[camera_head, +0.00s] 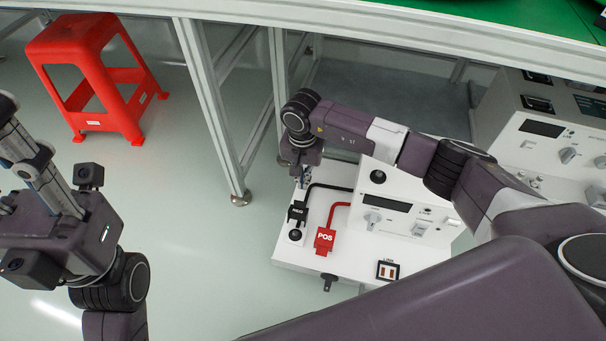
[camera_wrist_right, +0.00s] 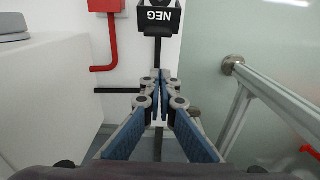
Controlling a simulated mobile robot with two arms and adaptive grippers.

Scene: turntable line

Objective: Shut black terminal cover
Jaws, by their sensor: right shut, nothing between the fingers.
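The black terminal cover (camera_head: 297,213), marked NEG, is on the white bench unit (camera_head: 286,252). It appears tilted back, with a round black terminal (camera_head: 295,235) showing in front of it. In the right wrist view the cover (camera_wrist_right: 159,17) is at the top edge, partly cut off, its label upside down. My right gripper (camera_head: 303,180) is just behind the cover in the head view. Its blue-padded fingers (camera_wrist_right: 160,75) are shut with nothing between them, pointing toward the cover and apart from it.
A red POS cover (camera_head: 325,240) with a red cable sits beside the black one. The unit's control box (camera_head: 395,210) rises to the right. A metal table leg (camera_head: 215,110) stands behind left. A red stool (camera_head: 95,75) is at the far left. Open floor lies between.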

